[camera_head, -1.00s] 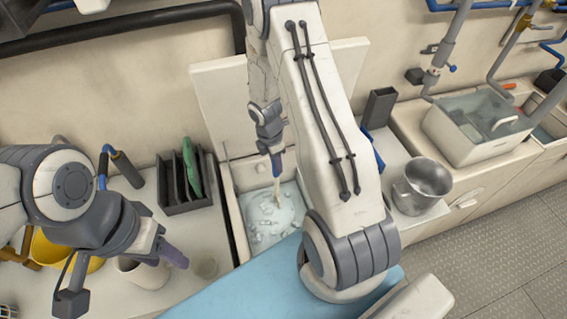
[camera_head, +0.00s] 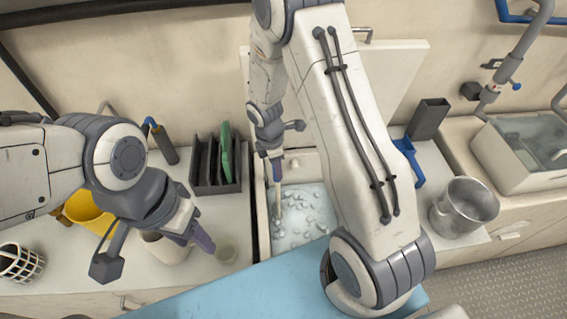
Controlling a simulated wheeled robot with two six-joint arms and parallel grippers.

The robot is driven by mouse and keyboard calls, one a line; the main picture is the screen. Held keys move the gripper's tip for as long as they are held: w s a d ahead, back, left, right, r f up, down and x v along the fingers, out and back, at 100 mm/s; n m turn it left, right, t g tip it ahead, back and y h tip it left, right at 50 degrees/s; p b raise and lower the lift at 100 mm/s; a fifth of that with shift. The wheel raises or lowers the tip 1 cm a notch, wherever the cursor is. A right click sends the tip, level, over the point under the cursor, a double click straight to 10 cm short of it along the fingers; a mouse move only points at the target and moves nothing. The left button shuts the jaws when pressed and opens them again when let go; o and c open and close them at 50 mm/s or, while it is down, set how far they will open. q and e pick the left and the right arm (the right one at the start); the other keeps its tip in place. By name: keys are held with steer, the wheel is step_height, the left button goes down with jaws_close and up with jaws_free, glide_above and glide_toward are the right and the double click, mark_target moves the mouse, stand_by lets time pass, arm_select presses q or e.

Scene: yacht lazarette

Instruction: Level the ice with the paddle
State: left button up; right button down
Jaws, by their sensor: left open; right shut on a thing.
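The ice (camera_head: 305,222) lies as pale, lumpy pieces in an open bin (camera_head: 318,166) set into the counter, with bare lumps and hollows across its surface. My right gripper (camera_head: 276,176) points down over the bin's left side, shut on the paddle (camera_head: 278,204). The paddle is a narrow, pale tan piece that hangs near upright, with its lower end at the left edge of the ice. My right arm hides the right part of the bin. My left gripper (camera_head: 202,238) is open and empty over the counter, left of the bin.
A dark rack (camera_head: 215,185) with a green board (camera_head: 227,150) stands left of the bin. A metal pitcher (camera_head: 465,205) stands right, beside a sink (camera_head: 530,145).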

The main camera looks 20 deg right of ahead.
steer(key=s+d, duration=0.8)
steer(key=d, duration=0.2)
steer(key=w+a+p, duration=0.5)
steer(key=w+a, duration=0.2)
steer(key=a, duration=0.3)
step_height(320, 180, up, 30)
steer(key=p, duration=2.5)
steer(key=shift+s+a+p, duration=0.15)
steer(key=shift+p, duration=0.2)
